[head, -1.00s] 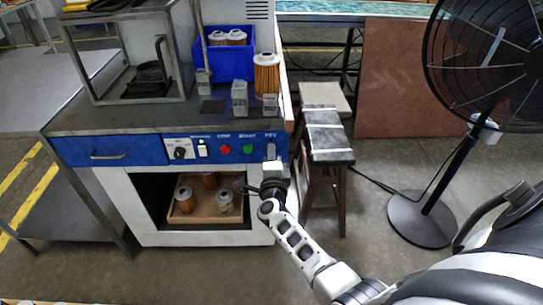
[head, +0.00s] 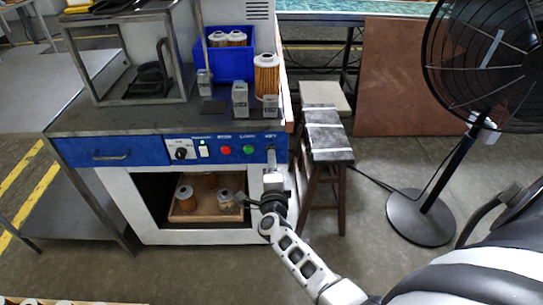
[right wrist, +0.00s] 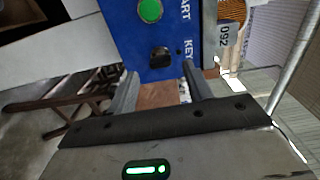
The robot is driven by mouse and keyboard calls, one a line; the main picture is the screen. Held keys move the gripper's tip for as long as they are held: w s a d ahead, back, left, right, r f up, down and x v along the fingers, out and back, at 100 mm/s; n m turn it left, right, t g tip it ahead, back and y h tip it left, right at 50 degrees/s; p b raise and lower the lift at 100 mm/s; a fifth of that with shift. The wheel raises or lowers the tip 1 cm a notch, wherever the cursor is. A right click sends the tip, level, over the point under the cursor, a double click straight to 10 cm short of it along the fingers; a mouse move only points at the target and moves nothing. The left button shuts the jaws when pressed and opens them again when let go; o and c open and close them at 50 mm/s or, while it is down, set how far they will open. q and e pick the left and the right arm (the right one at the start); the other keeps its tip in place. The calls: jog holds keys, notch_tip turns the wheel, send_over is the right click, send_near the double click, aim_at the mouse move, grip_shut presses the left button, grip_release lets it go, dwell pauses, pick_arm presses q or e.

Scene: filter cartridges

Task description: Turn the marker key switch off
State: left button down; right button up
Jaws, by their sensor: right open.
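The blue control panel (head: 215,149) is on the front of the machine bench. Its marker key switch (right wrist: 160,57) is a dark knob beside the printed word KEY in the right wrist view. In the head view my gripper covers most of the switch, under the KEY label at the panel's right end. My right gripper (head: 271,158) is in front of that end. In the right wrist view its two fingers (right wrist: 160,88) are open and empty, apart from the knob, which shows just beyond and between their tips. My left gripper is not in view.
A green button (head: 248,150), red button (head: 226,150), white rocker switch (head: 204,151) and black dial (head: 181,154) sit along the panel. An orange filter cartridge (head: 266,75) stands on the bench above. A stool (head: 327,140) and a fan (head: 420,205) are to the right.

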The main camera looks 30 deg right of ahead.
pick_arm(q)
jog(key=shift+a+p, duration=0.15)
jog(key=shift+p, duration=0.2)
pick_arm(e)
jog(key=v, duration=0.4)
